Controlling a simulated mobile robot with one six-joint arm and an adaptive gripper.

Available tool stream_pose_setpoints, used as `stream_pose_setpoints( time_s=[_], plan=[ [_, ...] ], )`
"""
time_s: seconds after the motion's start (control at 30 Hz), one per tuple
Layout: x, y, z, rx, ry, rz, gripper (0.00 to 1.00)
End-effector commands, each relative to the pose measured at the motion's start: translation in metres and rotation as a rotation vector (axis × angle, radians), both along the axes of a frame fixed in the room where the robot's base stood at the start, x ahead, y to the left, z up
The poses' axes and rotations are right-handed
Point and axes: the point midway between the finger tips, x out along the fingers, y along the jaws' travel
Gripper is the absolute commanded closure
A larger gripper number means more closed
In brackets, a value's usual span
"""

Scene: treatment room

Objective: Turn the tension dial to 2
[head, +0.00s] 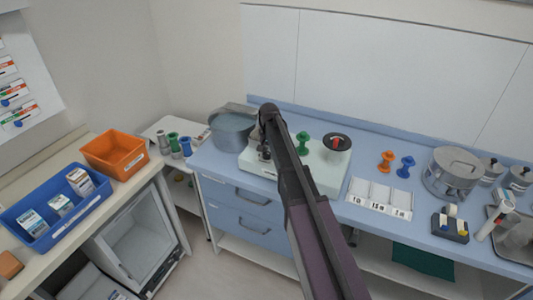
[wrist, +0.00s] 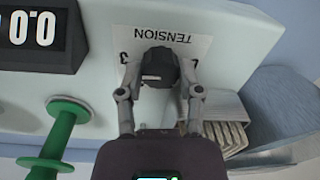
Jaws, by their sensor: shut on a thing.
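The tension dial (wrist: 160,62) is a dark knob on a white plate (wrist: 203,48) lettered TENSION, which appears upside down in the wrist view. My gripper (wrist: 160,80) has its two fingers closed on opposite sides of the knob. A digit that looks like a 3 shows left of the knob; other marks are covered by the fingers, and I cannot tell the dial's setting. In the head view the pale machine (head: 325,178) stands on the blue counter, and my arm hides the dial.
A grey-blue basin (head: 232,132) stands close on the left. Orange (head: 386,161) and blue (head: 405,167) spools and a labelled tray (head: 378,208) stand right.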

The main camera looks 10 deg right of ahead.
Motion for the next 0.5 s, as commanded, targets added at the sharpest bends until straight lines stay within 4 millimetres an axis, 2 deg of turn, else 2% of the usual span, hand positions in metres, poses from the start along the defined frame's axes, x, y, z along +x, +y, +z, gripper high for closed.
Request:
stream_pose_setpoints(
  time_s=[0.27,0.5],
  plan=[
    [0.0002,0.0008,-0.0003,0.003,0.0,0.126,1.0],
    [0.0002,0.0006,-0.0003,0.003,0.0,0.318,1.0]
  ],
)
